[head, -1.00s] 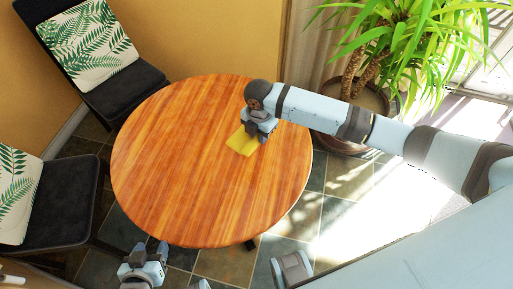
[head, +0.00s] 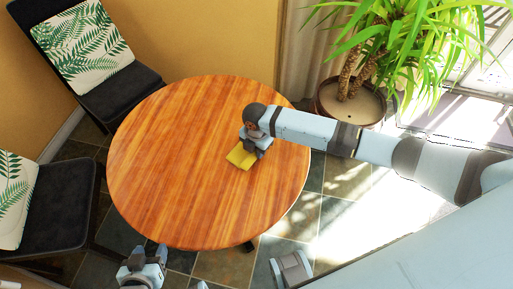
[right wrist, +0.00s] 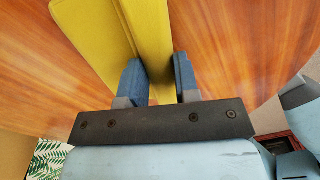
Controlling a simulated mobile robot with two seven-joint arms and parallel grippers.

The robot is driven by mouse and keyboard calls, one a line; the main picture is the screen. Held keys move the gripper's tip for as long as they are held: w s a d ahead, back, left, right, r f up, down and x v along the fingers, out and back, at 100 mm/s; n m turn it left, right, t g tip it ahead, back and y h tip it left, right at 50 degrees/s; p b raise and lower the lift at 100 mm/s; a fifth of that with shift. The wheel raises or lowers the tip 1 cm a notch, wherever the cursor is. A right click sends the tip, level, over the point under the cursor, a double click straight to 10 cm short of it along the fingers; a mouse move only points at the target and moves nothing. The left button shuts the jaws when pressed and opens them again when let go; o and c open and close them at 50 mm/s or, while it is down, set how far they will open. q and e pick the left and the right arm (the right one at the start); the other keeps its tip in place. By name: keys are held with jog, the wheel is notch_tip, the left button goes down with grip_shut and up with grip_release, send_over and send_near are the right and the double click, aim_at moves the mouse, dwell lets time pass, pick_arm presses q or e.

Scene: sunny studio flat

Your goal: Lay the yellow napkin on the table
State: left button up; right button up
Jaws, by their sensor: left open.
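The yellow napkin (head: 240,158) is folded and shows over the right part of the round wooden table (head: 180,160). My right gripper (head: 255,147) is at its upper right edge. In the right wrist view the napkin (right wrist: 95,20) runs between the two blue fingers of my right gripper (right wrist: 160,85), which are shut on it. The napkin is at or just above the tabletop; I cannot tell whether it touches. My left gripper (head: 148,255) is open and empty at the bottom, in front of the table's near edge.
The tabletop is otherwise bare. Dark chairs with leaf-pattern cushions stand at the upper left (head: 85,45) and left (head: 50,205). A potted plant (head: 350,105) stands behind on the right, near my right arm. Tiled floor shows around the table.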

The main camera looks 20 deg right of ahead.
jog(key=o, duration=0.4)
jog(key=shift+r, duration=0.1)
notch_tip(320, 180, up, 12)
jog(key=p, duration=0.1)
jog(key=s+a+f+m+t+y, duration=0.1)
jog(key=s+a+f+m, duration=0.1)
jog(key=s+a+m, duration=0.1)
jog(key=s+a+f+m+t+y, duration=0.1)
jog(key=s+a+f+m+y, duration=0.1)
jog(key=s+a+m, duration=0.1)
jog(key=s+a+f+m+t+y, duration=0.2)
jog(key=s+a+f, duration=0.1)
jog(key=shift+f+m, duration=0.1)
jog(key=shift+m, duration=0.3)
jog(key=s+d+m+t, duration=0.1)
jog(key=s+m, duration=0.1)
jog(key=s+d+f+m+t, duration=0.1)
jog(key=m, duration=0.2)
jog(key=s+m+t, duration=0.2)
jog(key=shift+s+d+f+y, duration=0.3)
jog(key=shift+s+d, duration=0.05)
jog(key=shift+d, duration=0.05)
jog(key=s+d+m+t+h, duration=0.1)
jog(key=s+d+m, duration=0.2)
jog(key=s+d+m+t+h, duration=0.1)
jog(key=s+d+m+t, duration=0.1)
jog(key=s+d+m, duration=0.1)
jog(key=shift+s+d, duration=0.4)
jog(key=shift+s, duration=0.1)
